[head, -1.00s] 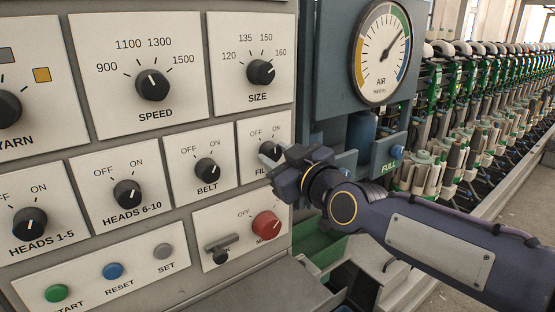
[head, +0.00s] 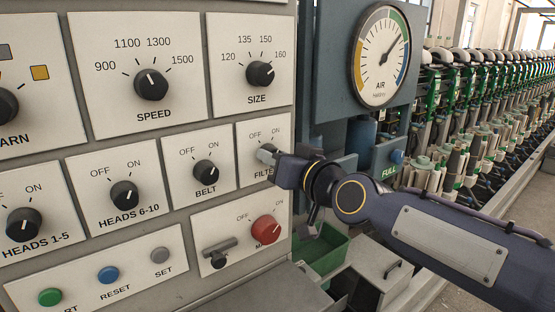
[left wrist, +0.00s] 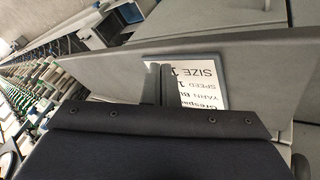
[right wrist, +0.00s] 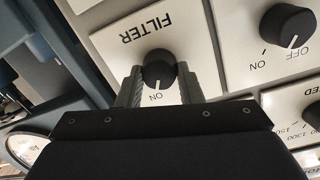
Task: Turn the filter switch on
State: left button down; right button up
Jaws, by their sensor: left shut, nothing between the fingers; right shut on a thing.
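The filter switch is a black round knob (right wrist: 159,68) on a white plate marked FILTER in the right wrist view. The word ON shows just below the knob there, and the knob's short white mark points toward it. The OFF word is hidden by a finger in that view. My right gripper (right wrist: 157,88) is shut on the knob, one finger on each side. My left gripper (left wrist: 166,84) is shut and empty in front of a printed card (left wrist: 203,82).
The belt knob (head: 207,172) is left of the filter plate. A red knob (head: 265,230) sits below it. The size knob (head: 260,73) is above. An air gauge (head: 382,56) and a green bin (head: 325,250) lie to the right, around my right arm.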

dwell(0.4)
jog(key=o, duration=1)
pick_arm(q)
jog(key=shift+f, duration=0.1)
pick_arm(e)
jog(key=shift+d, duration=0.1)
